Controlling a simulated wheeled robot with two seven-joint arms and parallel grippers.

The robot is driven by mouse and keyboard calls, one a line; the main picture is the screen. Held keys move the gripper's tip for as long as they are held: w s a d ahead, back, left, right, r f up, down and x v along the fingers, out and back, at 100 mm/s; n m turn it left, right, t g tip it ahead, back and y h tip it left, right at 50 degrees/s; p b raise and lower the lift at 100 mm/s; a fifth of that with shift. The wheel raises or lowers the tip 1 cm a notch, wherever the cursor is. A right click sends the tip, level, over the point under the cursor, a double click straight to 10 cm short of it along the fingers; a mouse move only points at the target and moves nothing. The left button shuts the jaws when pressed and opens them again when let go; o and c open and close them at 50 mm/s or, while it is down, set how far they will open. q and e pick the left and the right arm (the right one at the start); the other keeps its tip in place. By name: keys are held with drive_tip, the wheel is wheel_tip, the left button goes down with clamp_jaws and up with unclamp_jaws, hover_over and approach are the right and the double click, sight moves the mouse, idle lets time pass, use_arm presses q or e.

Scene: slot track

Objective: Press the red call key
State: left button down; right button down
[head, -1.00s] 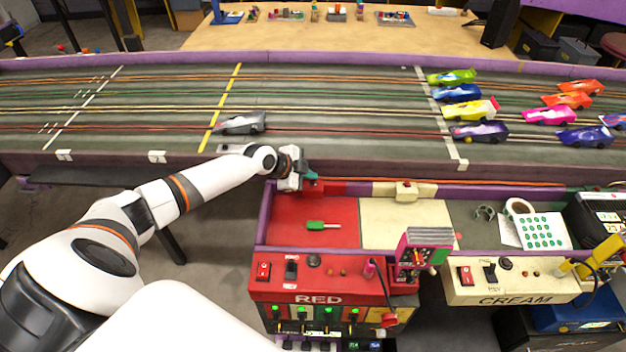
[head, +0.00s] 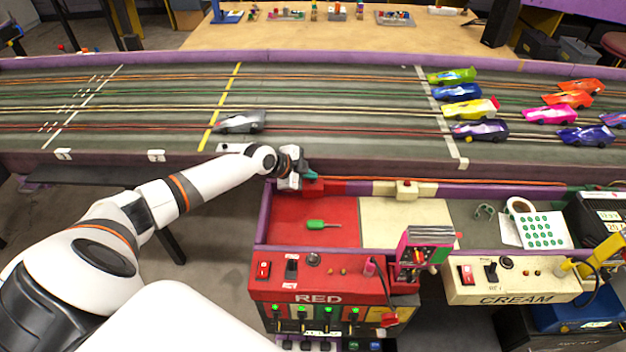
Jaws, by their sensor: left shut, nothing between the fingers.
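The red call key (head: 314,187) is on the ledge behind the red panel, at the back edge of the RED station (head: 318,298). It is partly hidden by my left gripper. My left gripper (head: 311,175) is shut and empty, with its teal fingertips just above the key. Whether they touch it I cannot tell. A matching cream key (head: 406,189) stands further right on the same ledge. My right gripper is not in view.
The slot track (head: 340,140) runs behind the ledge, with a grey car (head: 240,122) near the yellow line and several cars at the right. A green-handled screwdriver (head: 318,225) lies on the red panel. A pink-framed box (head: 425,247) stands at the station's right.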

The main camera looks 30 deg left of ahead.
use_arm(q)
drive_tip(key=shift+f, duration=0.35)
drive_tip(key=shift+r, duration=0.45)
wheel_tip(320, 180, up, 6)
drive_tip(key=p, duration=0.3)
drive_tip(key=shift+p, duration=0.4)
drive_tip(key=shift+s, duration=0.1)
idle(0.4)
